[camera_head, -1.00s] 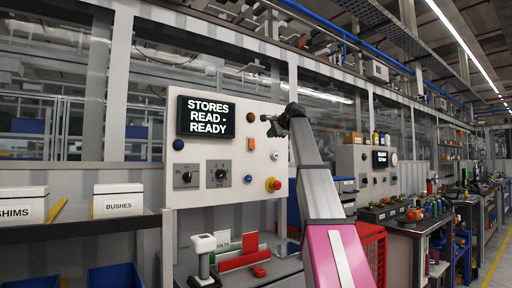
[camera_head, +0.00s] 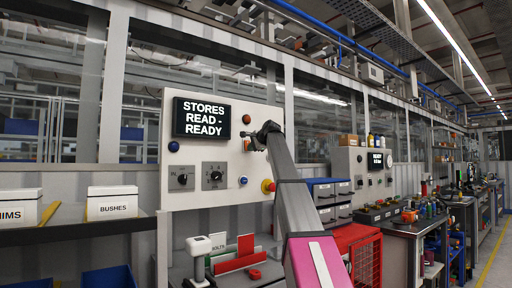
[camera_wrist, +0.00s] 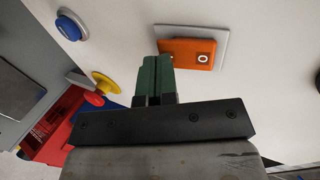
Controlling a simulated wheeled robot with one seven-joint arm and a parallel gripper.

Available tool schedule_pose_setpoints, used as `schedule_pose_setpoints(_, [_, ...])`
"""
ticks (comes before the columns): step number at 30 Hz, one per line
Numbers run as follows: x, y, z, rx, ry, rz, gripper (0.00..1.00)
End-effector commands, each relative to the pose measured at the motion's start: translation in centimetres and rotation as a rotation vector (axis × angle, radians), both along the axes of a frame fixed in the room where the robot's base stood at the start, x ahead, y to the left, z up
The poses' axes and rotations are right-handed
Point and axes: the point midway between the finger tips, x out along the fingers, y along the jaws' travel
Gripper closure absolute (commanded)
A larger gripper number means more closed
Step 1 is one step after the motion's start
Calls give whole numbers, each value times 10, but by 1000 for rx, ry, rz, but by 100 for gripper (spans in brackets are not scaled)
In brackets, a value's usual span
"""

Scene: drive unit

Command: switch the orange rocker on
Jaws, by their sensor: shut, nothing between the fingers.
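The orange rocker (camera_wrist: 187,53) sits on a light grey plate on the white panel in the wrist view. A white ring mark shows on its right part. My gripper (camera_wrist: 157,62) has its green fingers together and empty. In the picture their tips overlap the rocker's left end; I cannot tell whether they touch it. In the head view my gripper (camera_head: 249,135) is in front of the right part of the control panel (camera_head: 215,150). My arm hides the rocker there.
A blue button (camera_wrist: 70,27) and a red and yellow stop button (camera_wrist: 100,84) are left of my fingers in the wrist view. In the head view, the panel also carries a display (camera_head: 201,117), two rotary knobs and lamps. A shelf with labelled boxes (camera_head: 112,203) stands left.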

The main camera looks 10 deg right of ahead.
Motion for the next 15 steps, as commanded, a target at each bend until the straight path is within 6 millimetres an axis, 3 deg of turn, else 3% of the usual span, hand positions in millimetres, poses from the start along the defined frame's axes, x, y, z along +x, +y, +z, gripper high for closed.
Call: schedule_pose_setpoints(15, [6,3,-2,4,-7,1,100])
